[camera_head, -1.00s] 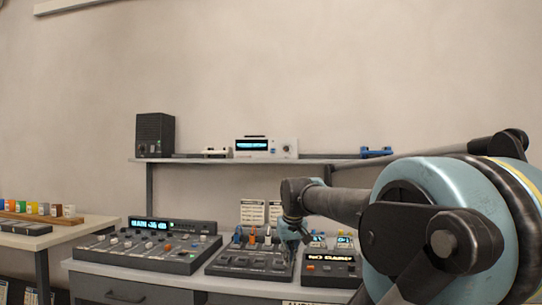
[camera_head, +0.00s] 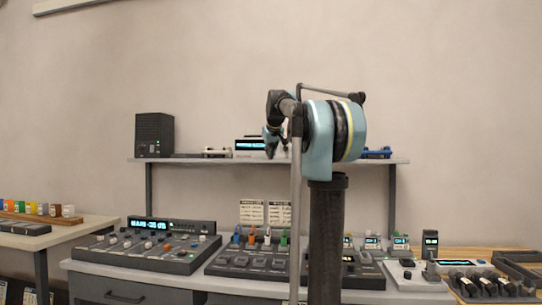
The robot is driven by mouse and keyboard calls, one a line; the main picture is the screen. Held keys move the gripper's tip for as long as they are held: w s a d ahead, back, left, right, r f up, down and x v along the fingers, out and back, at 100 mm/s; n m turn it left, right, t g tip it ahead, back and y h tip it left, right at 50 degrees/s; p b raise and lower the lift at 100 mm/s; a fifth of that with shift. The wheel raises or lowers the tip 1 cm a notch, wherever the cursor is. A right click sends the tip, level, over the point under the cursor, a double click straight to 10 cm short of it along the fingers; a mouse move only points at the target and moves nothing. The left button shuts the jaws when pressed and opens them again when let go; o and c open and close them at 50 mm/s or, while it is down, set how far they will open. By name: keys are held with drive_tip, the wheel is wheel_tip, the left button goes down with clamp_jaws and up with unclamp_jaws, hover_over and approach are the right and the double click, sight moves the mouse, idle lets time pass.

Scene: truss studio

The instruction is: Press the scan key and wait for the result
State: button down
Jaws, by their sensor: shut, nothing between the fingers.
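Several consoles with keys stand on the bench, but no label is readable, so I cannot tell which key is the scan key. The left console (camera_head: 150,250) has knobs and a lit display (camera_head: 155,225). The middle console (camera_head: 250,265) has rows of dark keys. A smaller dark console (camera_head: 362,275) is partly hidden by my arm's column. A white unit (camera_head: 415,277) with small keys sits to its right.
A black speaker (camera_head: 155,135) and a blue item (camera_head: 378,153) stand on the shelf (camera_head: 200,158). Small lit devices (camera_head: 400,243) and a dark rack (camera_head: 492,285) crowd the right side. Coloured jars (camera_head: 35,208) stand on the left table.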

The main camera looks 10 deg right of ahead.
drive_tip(key=shift+w+r, duration=0.45)
drive_tip(key=shift+w, duration=0.05)
drive_tip(key=w+d, duration=0.2)
drive_tip(key=w, duration=0.6)
drive_tip(key=shift+w+d, duration=0.2)
drive_tip(key=shift+d, duration=0.15)
drive_tip(key=shift+w+d, duration=0.25)
drive_tip(key=shift+w, duration=0.4)
idle(2.1)
drive_tip(key=shift+s, duration=0.1)
drive_tip(key=shift+s+a, duration=0.25)
drive_tip(key=shift+s, duration=0.4)
